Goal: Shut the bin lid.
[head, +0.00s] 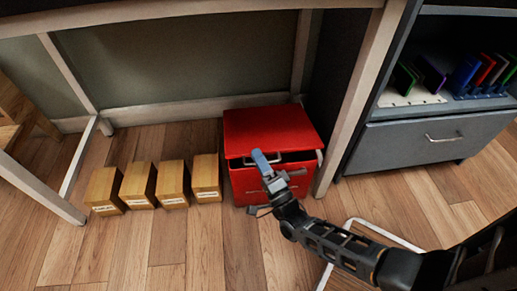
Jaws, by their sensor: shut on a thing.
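The red bin (244,186) stands on the floor under the table. Its red lid (266,128) lies nearly flat over the top, with a dark gap showing under its front edge. My gripper (261,160), with a blue finger part, is at the front edge of the lid, reaching in from the lower right. It is shut on the lid's front edge; the exact contact is small and partly hidden by the gripper. My gripper and wrist also cover part of the bin's front.
Several small labelled wooden boxes (172,182) stand in a row left of the bin. A pale table leg (358,100) rises close to its right. The floor in front is mostly clear.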

